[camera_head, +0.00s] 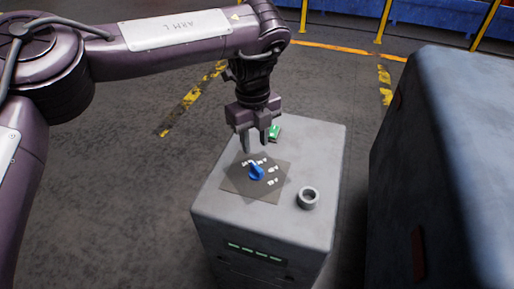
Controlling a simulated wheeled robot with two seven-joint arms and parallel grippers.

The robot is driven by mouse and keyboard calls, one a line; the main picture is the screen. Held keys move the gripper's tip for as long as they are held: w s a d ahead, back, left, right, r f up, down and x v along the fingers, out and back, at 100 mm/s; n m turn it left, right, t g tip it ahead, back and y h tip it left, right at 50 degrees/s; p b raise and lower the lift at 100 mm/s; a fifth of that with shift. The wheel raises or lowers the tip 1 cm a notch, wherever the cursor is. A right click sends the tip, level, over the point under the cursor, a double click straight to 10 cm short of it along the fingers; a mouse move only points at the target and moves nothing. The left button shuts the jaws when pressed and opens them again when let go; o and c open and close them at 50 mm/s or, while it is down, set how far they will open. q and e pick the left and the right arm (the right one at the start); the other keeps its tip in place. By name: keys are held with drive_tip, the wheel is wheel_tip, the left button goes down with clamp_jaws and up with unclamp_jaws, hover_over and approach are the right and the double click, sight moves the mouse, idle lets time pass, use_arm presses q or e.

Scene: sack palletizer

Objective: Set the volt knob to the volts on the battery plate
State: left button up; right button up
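The blue volt knob (256,172) sits in the middle of a dark square dial plate (239,184) on top of a grey cabinet (325,150). Small white markings lie around the knob's far and right sides, too small to read surely. My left gripper (254,148) points down just beyond the knob, above the far edge of the dial plate. Its two fingers are apart with nothing visible between them. I cannot make out a battery plate with readable volts. My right gripper is not in view.
A grey ring-shaped socket (308,198) stands on the cabinet top right of the dial. A small green item (274,132) lies behind my gripper. A large blue-grey block (450,150) stands close on the right. Yellow posts and a blue barrier line the back.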

sight(256, 166)
use_arm(q)
drive_tip(key=shift+s+d, duration=0.1)
drive_tip(key=shift+d, duration=0.05)
drive_tip(key=shift+s+f, duration=0.15)
drive_tip(key=shift+f, duration=0.15)
drive_tip(key=shift+s+f+p, duration=0.15)
drive_tip(key=shift+f+p, duration=0.2)
drive_tip(key=shift+f, duration=0.25)
drive_tip(key=shift+s+f+p, duration=0.15)
drive_tip(key=shift+f+p, duration=0.2)
drive_tip(key=shift+f, duration=0.25)
wheel_tip(256, 166, down, 4)
drive_tip(key=shift+w+r+p, duration=0.15)
drive_tip(key=shift+r+p, duration=0.1)
drive_tip(key=shift+p, duration=0.25)
drive_tip(key=shift+f, duration=0.4)
clamp_jaws()
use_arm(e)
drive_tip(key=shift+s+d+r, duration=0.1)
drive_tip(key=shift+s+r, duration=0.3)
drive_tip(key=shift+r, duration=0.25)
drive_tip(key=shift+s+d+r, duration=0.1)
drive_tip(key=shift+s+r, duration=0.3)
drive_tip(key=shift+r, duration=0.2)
